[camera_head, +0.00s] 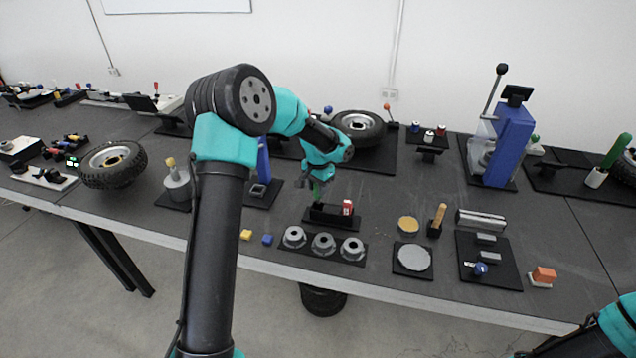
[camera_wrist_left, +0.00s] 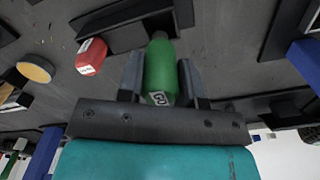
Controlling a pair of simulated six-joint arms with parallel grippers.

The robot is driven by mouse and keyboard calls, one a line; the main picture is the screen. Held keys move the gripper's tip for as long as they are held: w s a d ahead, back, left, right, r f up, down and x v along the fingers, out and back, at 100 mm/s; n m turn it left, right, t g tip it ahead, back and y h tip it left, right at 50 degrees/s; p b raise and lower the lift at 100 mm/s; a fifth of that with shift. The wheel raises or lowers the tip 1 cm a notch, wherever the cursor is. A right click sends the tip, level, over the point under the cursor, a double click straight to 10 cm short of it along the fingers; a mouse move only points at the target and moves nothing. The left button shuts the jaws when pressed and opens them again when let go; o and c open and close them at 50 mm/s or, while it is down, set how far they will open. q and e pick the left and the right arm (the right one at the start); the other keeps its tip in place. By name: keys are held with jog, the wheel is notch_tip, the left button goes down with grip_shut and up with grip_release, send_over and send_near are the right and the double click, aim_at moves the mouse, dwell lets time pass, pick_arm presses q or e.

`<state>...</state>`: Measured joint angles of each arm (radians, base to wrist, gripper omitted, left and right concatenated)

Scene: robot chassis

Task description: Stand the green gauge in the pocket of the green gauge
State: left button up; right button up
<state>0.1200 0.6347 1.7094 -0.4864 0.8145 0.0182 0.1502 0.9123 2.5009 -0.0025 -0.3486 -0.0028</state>
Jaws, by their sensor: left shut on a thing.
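The green gauge (camera_head: 317,191) is a green cylinder with a white printed mark on its end. My left gripper (camera_head: 309,181) is shut on it, and in the left wrist view the gauge (camera_wrist_left: 160,72) sits between the two fingers (camera_wrist_left: 160,85). Its far end is at the left part of a black holder (camera_head: 328,216), which also shows in the left wrist view (camera_wrist_left: 115,18). I cannot tell whether that end is inside a pocket or just above it. A red gauge (camera_head: 347,207) stands at the holder's right end. My right gripper is out of view.
Several grey rings (camera_head: 323,243) lie on a black plate in front of the holder. A yellow disc (camera_head: 408,223) and a wooden-handled tool (camera_head: 438,217) are to the right. A blue press (camera_head: 508,140) stands further right. Tyres (camera_head: 360,126) lie behind and left.

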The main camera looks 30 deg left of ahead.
aim_at(318, 202)
pick_arm(q)
jog(key=shift+f, duration=0.6)
jog(key=shift+f, duration=2.5)
dwell(2.3)
jog(key=o, duration=1.6)
jog(key=shift+r, duration=0.1)
